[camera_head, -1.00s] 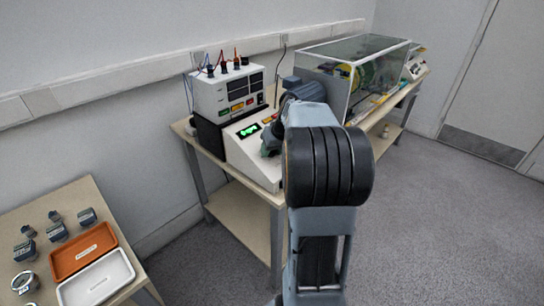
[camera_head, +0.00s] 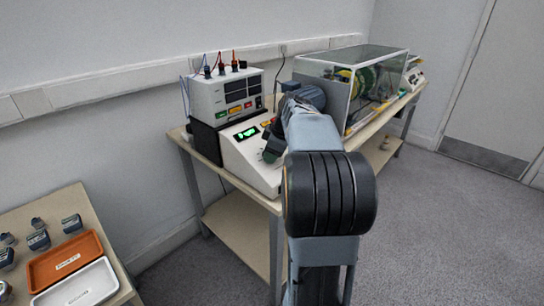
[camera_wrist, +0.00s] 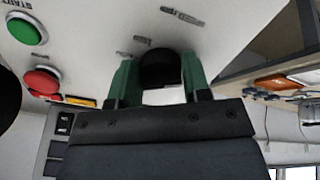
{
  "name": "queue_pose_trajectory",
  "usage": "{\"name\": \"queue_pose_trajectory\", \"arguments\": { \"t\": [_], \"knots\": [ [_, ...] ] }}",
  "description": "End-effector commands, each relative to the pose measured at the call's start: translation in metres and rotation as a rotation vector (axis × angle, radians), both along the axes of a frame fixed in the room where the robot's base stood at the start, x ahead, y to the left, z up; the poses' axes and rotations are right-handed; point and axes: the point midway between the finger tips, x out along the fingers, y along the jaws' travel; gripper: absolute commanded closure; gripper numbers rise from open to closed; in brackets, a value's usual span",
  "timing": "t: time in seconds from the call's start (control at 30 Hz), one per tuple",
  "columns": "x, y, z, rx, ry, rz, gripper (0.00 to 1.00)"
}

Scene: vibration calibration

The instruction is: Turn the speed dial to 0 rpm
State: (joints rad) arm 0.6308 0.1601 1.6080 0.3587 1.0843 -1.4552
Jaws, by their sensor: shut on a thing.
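The speed dial (camera_wrist: 160,70) is a dark round knob on the pale control panel (camera_wrist: 100,30), seen in the wrist view. My gripper (camera_wrist: 158,82) has its two green fingers on either side of the dial, shut on it. In the head view my gripper (camera_head: 272,146) is at the sloped control box (camera_head: 246,168), where my arm hides the dial. The box's display (camera_head: 247,133) glows green, but its digits are too small to read. The dial's pointer cannot be made out.
A green button (camera_wrist: 26,29) and a red button (camera_wrist: 42,82) sit on the panel left of my gripper. A grey instrument (camera_head: 228,95) with leads stands behind the box. A clear enclosure (camera_head: 355,70) stands to the right. Orange (camera_head: 65,262) and white trays (camera_head: 78,287) lie at lower left.

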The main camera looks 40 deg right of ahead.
Motion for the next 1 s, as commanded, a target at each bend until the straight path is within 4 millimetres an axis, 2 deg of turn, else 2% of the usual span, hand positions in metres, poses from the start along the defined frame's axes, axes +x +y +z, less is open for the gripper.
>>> {"name": "queue_pose_trajectory", "arguments": {
  "t": [0.4,1.0],
  "knots": [
    [0.0012,0.0,0.0004,-0.095,-0.019,0.203,0.8],
    [0.0013,0.0001,0.0012,-0.117,-0.023,0.253,0.8]
  ]
}}
